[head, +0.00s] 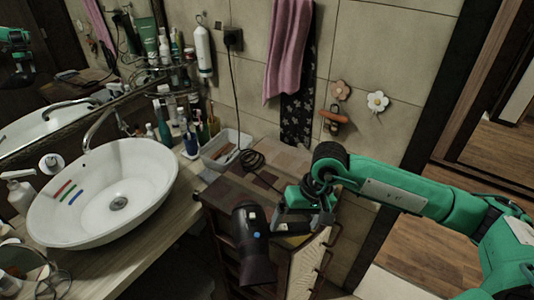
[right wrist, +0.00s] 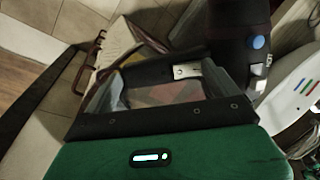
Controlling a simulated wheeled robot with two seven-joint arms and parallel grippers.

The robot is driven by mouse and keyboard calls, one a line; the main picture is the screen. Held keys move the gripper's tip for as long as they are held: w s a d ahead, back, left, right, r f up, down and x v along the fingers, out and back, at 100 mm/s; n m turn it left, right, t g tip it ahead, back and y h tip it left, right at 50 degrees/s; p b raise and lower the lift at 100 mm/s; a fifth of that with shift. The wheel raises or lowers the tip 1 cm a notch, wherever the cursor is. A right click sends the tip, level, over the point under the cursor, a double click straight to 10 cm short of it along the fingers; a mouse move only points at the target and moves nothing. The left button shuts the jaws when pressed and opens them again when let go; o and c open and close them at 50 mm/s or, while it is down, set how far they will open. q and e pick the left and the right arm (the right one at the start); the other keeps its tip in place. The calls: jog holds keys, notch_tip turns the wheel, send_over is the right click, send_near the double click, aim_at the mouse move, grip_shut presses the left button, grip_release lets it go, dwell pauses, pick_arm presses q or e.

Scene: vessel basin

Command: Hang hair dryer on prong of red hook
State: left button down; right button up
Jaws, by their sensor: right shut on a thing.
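The black hair dryer (head: 256,250), with a blue button, hangs in the air in front of the wooden cabinet. My right gripper (head: 300,215) is shut on it at its handle side. In the right wrist view the dryer's body (right wrist: 238,40) shows at the upper right, and a black part with a silver switch (right wrist: 187,71) lies between the fingers. The orange-red hook (head: 334,118) is on the tiled wall, above and to the right of the gripper; its prong is too small to make out clearly.
Flower-shaped hooks (head: 377,101) and a pink towel (head: 288,50) are on the wall near the red hook. A black cord runs from the socket (head: 233,38) to a coil on the cabinet top (head: 215,190). The white basin (head: 110,200) stands left.

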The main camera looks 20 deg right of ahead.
jog(key=w+a+r+m+t+h+p, duration=0.1)
jog(key=w+a+r+m+h, duration=0.1)
jog(key=w+r+m, duration=0.4)
jog(key=w+a+r+m+t+h, duration=0.1)
jog(key=w+a+r+m+h, duration=0.2)
jog(key=m, duration=1.8)
jog(key=w+r+h, duration=0.1)
jog(key=w+r, duration=0.3)
jog(key=w, duration=0.4)
jog(key=shift+w+a+r+p, duration=0.2)
jog(key=shift+w+a+p, duration=0.1)
jog(key=shift+w+p, duration=0.1)
notch_tip(320, 180, down, 19)
jog(key=p, duration=0.8)
jog(key=shift+f, duration=0.4)
